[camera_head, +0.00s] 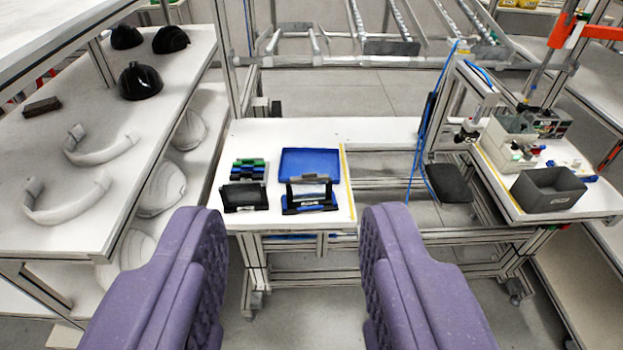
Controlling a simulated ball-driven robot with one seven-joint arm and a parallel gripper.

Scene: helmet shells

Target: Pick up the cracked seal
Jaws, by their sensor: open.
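My gripper (292,212) shows as two purple padded fingers, wide apart, with nothing between them. It is open and stands back from the tables. I cannot tell for sure which thing is the cracked seal, and no crack can be made out. Two white, curved, open bands lie on the left table: a farther band (92,158) and a nearer band (62,217). Both lie left of my gripper, apart from it and from each other.
The left table (140,120) also bears several black helmet shells (140,82) and a small dark block (42,106); white shells (160,188) sit below. A middle table (232,138) holds a blue tray (309,164) and black holders (244,197). A grey bin (549,190) stands right.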

